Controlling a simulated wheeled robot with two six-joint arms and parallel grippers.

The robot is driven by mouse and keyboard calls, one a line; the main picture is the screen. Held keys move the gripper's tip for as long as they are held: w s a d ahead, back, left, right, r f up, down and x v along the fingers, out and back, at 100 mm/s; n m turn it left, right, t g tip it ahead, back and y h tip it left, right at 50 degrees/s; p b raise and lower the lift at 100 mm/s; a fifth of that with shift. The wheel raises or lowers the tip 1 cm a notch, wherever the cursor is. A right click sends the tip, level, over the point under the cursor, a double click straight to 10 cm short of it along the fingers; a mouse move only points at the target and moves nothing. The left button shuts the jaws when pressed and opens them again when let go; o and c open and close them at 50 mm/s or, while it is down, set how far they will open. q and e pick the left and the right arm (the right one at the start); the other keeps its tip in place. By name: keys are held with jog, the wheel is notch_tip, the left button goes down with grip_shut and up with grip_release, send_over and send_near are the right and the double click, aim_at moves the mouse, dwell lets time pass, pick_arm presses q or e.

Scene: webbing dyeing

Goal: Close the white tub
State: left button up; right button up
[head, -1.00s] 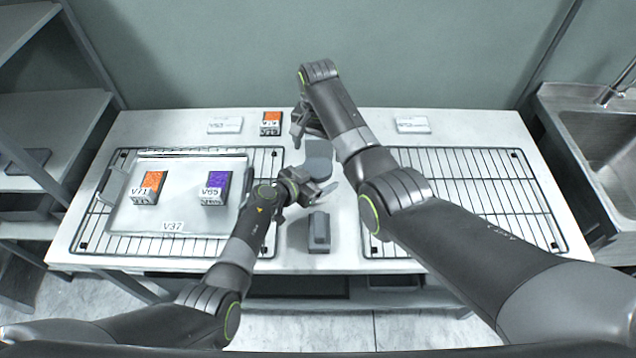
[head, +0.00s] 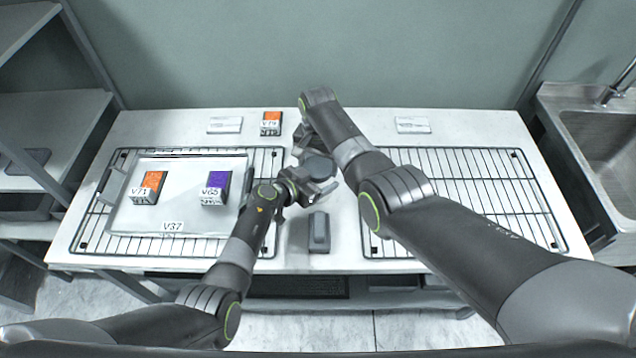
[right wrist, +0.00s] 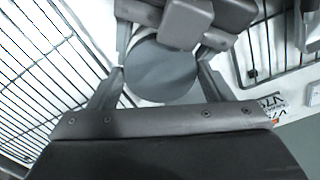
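A round grey disc, like a lid (head: 318,168), is at the table's middle between the two racks. It also shows in the right wrist view (right wrist: 160,72). My right gripper (head: 308,146) reaches it from behind; in the right wrist view its fingers (right wrist: 160,88) lie on either side of the disc, against its edges. My left gripper (head: 322,186) is beside the disc on its near side, and its parts overlap the disc's edge in the right wrist view (right wrist: 186,22). No white tub shows clearly; only white slivers show around the disc. The left fingers' grip is hidden.
A tray labelled V37 (head: 125,215) on the left rack (head: 88,235) holds an orange-topped box (head: 150,183) and a purple-topped box (head: 214,185). A grey block (head: 319,232) lies in front. The right rack (head: 480,190) is empty. A sink (head: 600,140) is right.

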jog(key=c, duration=0.6)
jog(key=shift+m, duration=0.9)
jog(key=shift+c, duration=0.2)
jog(key=o, duration=1.2)
jog(key=shift+c, duration=0.2)
jog(key=shift+r, duration=0.1)
notch_tip(320, 180, up, 12)
pick_arm(q)
jog(key=o, duration=1.9)
jog(key=shift+o, duration=0.2)
